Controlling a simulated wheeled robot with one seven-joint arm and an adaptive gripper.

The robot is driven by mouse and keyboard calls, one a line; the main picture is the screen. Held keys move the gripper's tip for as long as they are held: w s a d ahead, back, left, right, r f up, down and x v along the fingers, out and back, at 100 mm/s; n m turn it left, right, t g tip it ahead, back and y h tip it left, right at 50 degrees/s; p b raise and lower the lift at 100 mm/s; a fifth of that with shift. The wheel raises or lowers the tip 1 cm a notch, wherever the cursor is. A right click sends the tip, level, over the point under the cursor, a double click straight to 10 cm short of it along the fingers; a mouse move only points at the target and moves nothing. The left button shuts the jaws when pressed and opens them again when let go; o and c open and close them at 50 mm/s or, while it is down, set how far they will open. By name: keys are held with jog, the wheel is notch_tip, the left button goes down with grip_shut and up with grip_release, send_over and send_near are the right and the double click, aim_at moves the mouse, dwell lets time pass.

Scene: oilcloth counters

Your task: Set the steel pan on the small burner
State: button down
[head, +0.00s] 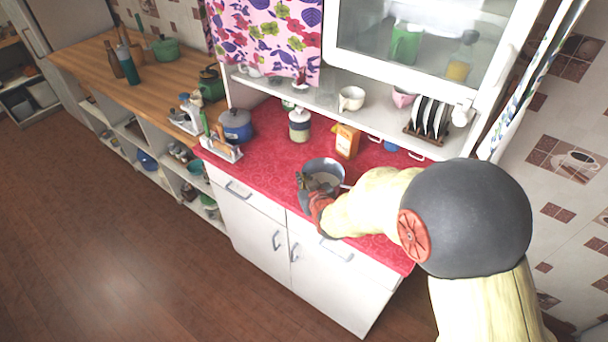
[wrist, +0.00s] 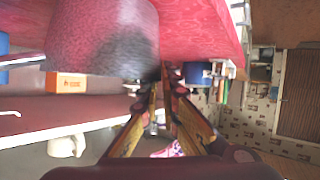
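The steel pan (head: 322,167) stands on the red counter in the head view, with its open top facing up and a short handle toward the right. In the wrist view its grey side (wrist: 100,38) fills the upper left, very close to the camera. My gripper (head: 318,188) is at the pan's near left side. In the wrist view its fingertips (wrist: 165,82) are close together beside the pan's wall. I cannot tell whether they pinch the rim or only lie near it. I cannot make out a small burner in either view.
An orange box (head: 346,141) and a lidded jar (head: 299,125) stand behind the pan. A blue pot (head: 236,125) and a white holder (head: 219,147) stand farther left. A shelf (head: 335,107) with cups and a plate rack (head: 428,118) overhangs the back. Red counter is bare left of the pan.

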jog(key=shift+w+r, duration=0.1)
jog(key=shift+r, duration=0.05)
jog(key=c, duration=2.4)
grip_release()
jog(key=o, duration=0.3)
jog(key=shift+o, duration=0.3)
jog(key=shift+s+r, duration=0.1)
jog(key=shift+s, duration=0.1)
jog(key=p+v, duration=0.1)
jog(key=v, duration=1.1)
jog(key=shift+p, duration=0.35)
